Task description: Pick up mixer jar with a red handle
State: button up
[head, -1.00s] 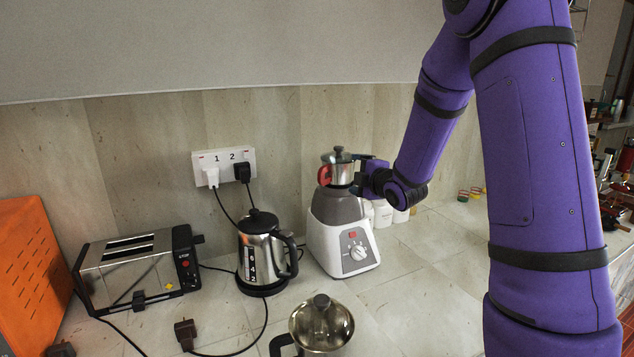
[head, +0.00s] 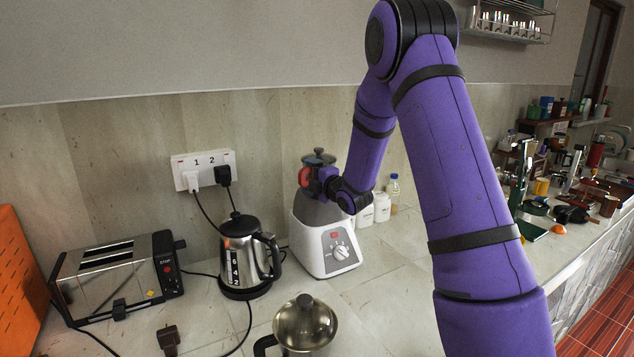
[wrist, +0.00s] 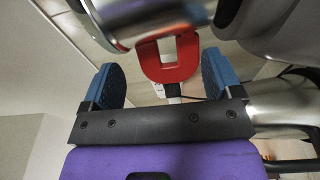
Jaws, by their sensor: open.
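The mixer jar (head: 318,158) with its dark lid stands upright on the white and grey mixer base (head: 327,247). Its red handle (head: 304,176) shows at the jar's left side. My gripper (head: 324,182) is at the jar's front right and hides much of its steel body. In the wrist view, the red U-shaped handle (wrist: 171,62) lies between the two blue finger pads of my open gripper (wrist: 160,75), with a gap on both sides. The jar's shiny steel side (wrist: 125,22) is just above it.
A steel kettle (head: 243,250) and a toaster (head: 117,277) stand left of the mixer. Another steel jar (head: 305,325) with a dark handle is at the front. White containers (head: 381,206) and a bottle (head: 393,190) stand behind on the right. Cables run over the counter.

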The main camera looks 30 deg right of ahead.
aim_at(304, 168)
jog(key=shift+w+a, duration=0.2)
jog(key=shift+w, duration=0.75)
jog(key=shift+w+a, duration=0.15)
jog(key=shift+w, duration=0.8)
jog(key=c, duration=0.6)
jog(key=shift+r, duration=0.15)
jog(key=shift+c, duration=0.2)
jog(key=shift+r, duration=0.6)
notch_tip(304, 168, up, 2)
jog(key=shift+r, duration=0.2)
jog(key=s+a+r, duration=0.1)
jog(key=s+a, duration=0.2)
jog(key=s, duration=1.2)
jog(key=shift+s+r, duration=0.2)
jog(key=shift+s, duration=0.2)
